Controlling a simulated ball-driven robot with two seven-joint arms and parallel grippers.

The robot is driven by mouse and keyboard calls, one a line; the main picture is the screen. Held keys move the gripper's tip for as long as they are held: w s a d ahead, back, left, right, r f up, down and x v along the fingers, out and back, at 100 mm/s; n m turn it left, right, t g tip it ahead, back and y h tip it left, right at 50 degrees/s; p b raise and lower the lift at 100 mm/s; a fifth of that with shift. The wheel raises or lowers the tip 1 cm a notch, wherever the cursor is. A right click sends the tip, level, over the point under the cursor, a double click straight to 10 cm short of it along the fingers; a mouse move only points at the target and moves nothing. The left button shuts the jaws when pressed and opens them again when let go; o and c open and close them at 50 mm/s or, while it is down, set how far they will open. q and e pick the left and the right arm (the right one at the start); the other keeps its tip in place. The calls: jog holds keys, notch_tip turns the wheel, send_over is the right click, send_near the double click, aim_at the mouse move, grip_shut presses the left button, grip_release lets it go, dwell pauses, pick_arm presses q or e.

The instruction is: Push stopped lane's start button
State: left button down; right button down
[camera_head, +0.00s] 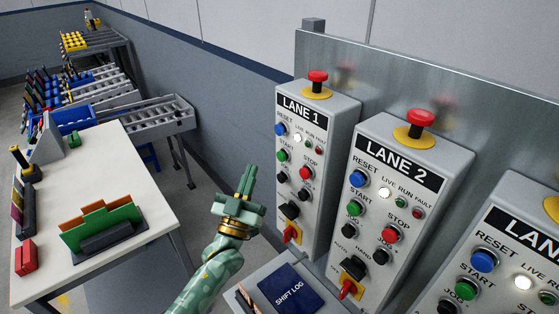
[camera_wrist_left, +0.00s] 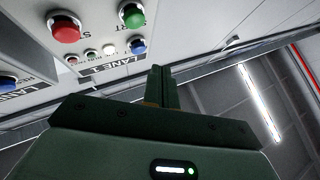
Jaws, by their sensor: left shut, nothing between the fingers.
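My left gripper (camera_head: 248,172) is shut and empty, pointing up in front of and left of the lane 1 box (camera_head: 323,190). Its fingers also show in the left wrist view (camera_wrist_left: 157,72), apart from any button. The lane 1 green start button (camera_head: 282,155) sits below a blue reset button; it also shows at the top of the left wrist view (camera_wrist_left: 131,14). The lane 2 box (camera_head: 435,190) has its own green start button (camera_head: 354,208). A third, partly cut-off box has a green start button (camera_head: 466,289). I cannot tell which small run or fault lamps are lit.
Red mushroom buttons on yellow collars top the lane 1 (camera_head: 317,77) and lane 2 (camera_head: 421,118) boxes. A dark blue shift log (camera_head: 289,287) lies below. A white table (camera_head: 120,160) with coloured items stands left; roller conveyors (camera_head: 150,114) are behind it.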

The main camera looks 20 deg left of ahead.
aim_at(278, 154)
pick_arm(q)
jog(key=shift+w+d+b, duration=0.3)
jog(key=shift+w+d, duration=0.15)
jog(key=shift+w, duration=0.3)
jog(key=shift+w+d+b, duration=0.35)
jog(key=shift+w+d, duration=0.1)
jog(key=shift+w, duration=0.25)
jog(key=shift+w+d+b, duration=0.3)
jog(key=shift+w+d, duration=0.15)
jog(key=shift+w, duration=0.3)
dwell(0.4)
jog(key=shift+w+d, duration=0.2)
jog(key=shift+w, duration=0.15)
jog(key=shift+w+d+b, duration=0.4)
jog(key=shift+w+b, duration=0.2)
jog(key=shift+w, duration=0.05)
dwell(1.0)
jog(key=shift+s, duration=0.1)
jog(key=shift+s+a+p, duration=0.6)
jog(key=shift+s+p, duration=0.15)
jog(key=shift+s, duration=0.2)
